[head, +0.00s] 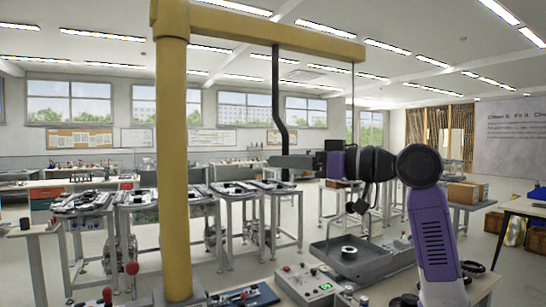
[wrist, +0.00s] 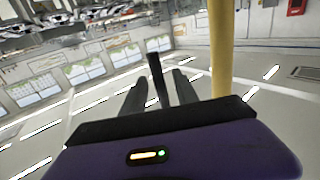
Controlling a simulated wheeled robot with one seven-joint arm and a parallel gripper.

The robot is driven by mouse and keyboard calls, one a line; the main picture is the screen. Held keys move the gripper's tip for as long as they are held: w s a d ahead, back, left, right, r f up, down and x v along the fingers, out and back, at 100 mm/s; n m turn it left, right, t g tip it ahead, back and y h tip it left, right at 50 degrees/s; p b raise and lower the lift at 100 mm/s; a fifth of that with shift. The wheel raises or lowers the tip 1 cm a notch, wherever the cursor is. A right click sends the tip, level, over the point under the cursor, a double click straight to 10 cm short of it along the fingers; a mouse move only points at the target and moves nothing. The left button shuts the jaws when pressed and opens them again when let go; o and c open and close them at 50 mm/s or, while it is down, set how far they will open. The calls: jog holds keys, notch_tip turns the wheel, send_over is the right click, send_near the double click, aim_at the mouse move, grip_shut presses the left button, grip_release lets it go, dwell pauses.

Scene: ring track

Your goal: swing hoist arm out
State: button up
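The hoist has a thick yellow post (head: 174,160) left of centre in the head view. Its yellow arm (head: 285,36) runs from the post top to the right. A black bent handle rod (head: 280,105) hangs from the arm's middle. In the wrist view the rod (wrist: 156,72) stands between my two spread fingers, with a gap seeming to show on each side. The yellow post also shows in the wrist view (wrist: 222,50). A thin cable (head: 353,105) hangs from the arm's outer end, partly hidden by my arm.
Work tables with metal parts (head: 235,190) stand behind the post. The space around the yellow arm overhead looks clear.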

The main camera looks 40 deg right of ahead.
jog(key=shift+p+x, duration=0.35)
jog(key=shift+x, duration=1.4)
grip_shut()
